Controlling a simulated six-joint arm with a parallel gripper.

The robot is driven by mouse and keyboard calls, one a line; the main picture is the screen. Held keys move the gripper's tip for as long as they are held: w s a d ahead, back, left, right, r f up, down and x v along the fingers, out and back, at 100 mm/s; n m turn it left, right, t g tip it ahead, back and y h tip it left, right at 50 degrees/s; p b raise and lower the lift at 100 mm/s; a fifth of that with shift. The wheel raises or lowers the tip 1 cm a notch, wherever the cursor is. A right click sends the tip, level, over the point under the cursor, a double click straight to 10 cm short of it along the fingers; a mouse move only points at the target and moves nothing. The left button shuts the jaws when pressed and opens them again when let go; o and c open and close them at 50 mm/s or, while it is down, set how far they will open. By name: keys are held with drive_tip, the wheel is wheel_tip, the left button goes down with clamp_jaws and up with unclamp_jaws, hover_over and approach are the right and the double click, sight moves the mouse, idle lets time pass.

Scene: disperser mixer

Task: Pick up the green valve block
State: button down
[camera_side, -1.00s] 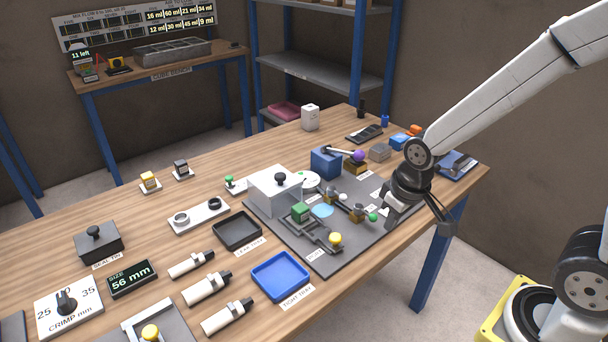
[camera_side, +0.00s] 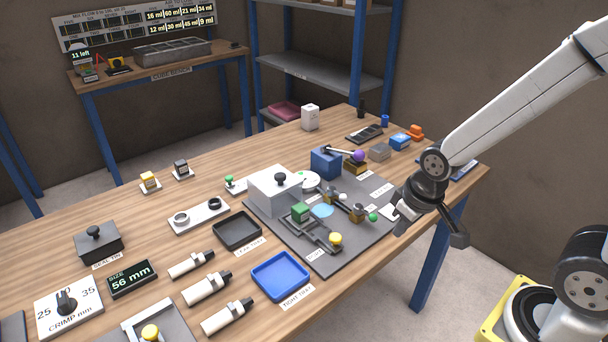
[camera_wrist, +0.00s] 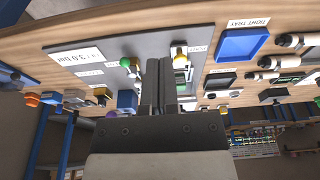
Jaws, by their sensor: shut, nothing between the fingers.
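The green valve block (camera_side: 300,211) is a small green cube in a grey fixture on the dark mat, in front of the white box. In the wrist view a green patch (camera_wrist: 181,63), probably this block, shows just right of the fingers, partly hidden by them. My gripper (camera_side: 401,229) is at the right front edge of the table, well right of the block and above the table's level. In the wrist view my gripper (camera_wrist: 160,62) has its two dark fingers together with nothing between them.
A yellow knob (camera_side: 335,239) and a green ball knob (camera_side: 373,217) stand on the mat between the block and my gripper. The white box (camera_side: 274,190) is close behind the block. A blue tray (camera_side: 281,276) and a dark tray (camera_side: 237,231) lie to the left.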

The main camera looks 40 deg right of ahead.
sight(299, 209)
unclamp_jaws()
drive_tip(key=w+a+f+n+g+h, duration=0.1)
drive_tip(key=w+n, duration=0.2)
drive_tip(key=w, duration=0.1)
drive_tip(key=w+a+f+n+g+h, duration=0.1)
drive_tip(key=w+n+h, duration=0.1)
drive_tip(key=w+n, duration=0.2)
drive_tip(key=w+a+f+n+h, duration=0.1)
drive_tip(key=w+n, duration=0.3)
drive_tip(key=w, duration=0.2)
drive_tip(key=shift+a+f+g+h, duration=0.15)
drive_tip(key=shift+a+g+h, duration=0.15)
drive_tip(key=shift+a+g, duration=0.1)
drive_tip(key=w+a+f+n+h, duration=0.1)
drive_tip(key=w+a+n+h, duration=0.1)
drive_tip(key=w, duration=0.1)
drive_tip(key=w+a+f+n+t+h, duration=0.1)
drive_tip(key=w+a+n+h, duration=0.1)
drive_tip(key=w+n, duration=0.1)
drive_tip(key=w+a+f+n+t+h, duration=0.1)
drive_tip(key=w+a+n+h, duration=0.1)
drive_tip(key=w+n, duration=0.1)
drive_tip(key=shift+w+a+f, duration=0.1)
drive_tip(key=shift+w+f, duration=0.15)
drive_tip(key=shift+w, duration=0.25)
drive_tip(key=shift+w+d+f+n+t+h, duration=0.3)
drive_tip(key=shift+w+d+f+n+h, duration=0.3)
drive_tip(key=shift+w+f+h, duration=0.15)
